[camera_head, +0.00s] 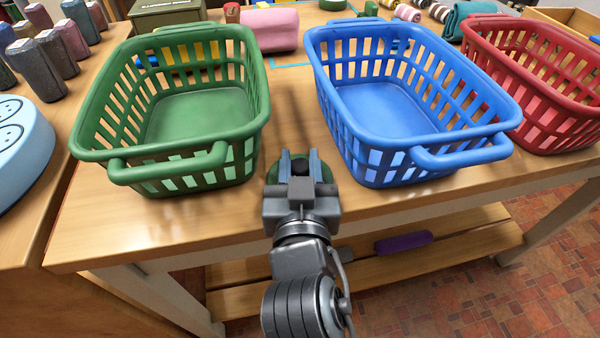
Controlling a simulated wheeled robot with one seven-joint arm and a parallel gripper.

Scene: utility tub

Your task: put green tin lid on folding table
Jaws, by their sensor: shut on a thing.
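The green tin lid (272,174) is a round dark green piece, mostly hidden under and behind my gripper. My gripper (299,160) is shut on it at the front part of the wooden table, between the green and blue baskets. Thin green edges show on both sides of the fingers. The wooden table (150,228), which appears to be the folding table, has a pale wood top and a lower shelf. I cannot tell whether the lid touches the tabletop or is held just above it.
A green basket (118,158) stands left of my gripper, a blue basket (352,160) right, and a red basket (560,133) farther right. A pink bundle (272,30) lies behind. A purple item (403,243) lies on the lower shelf. The table's front left strip is clear.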

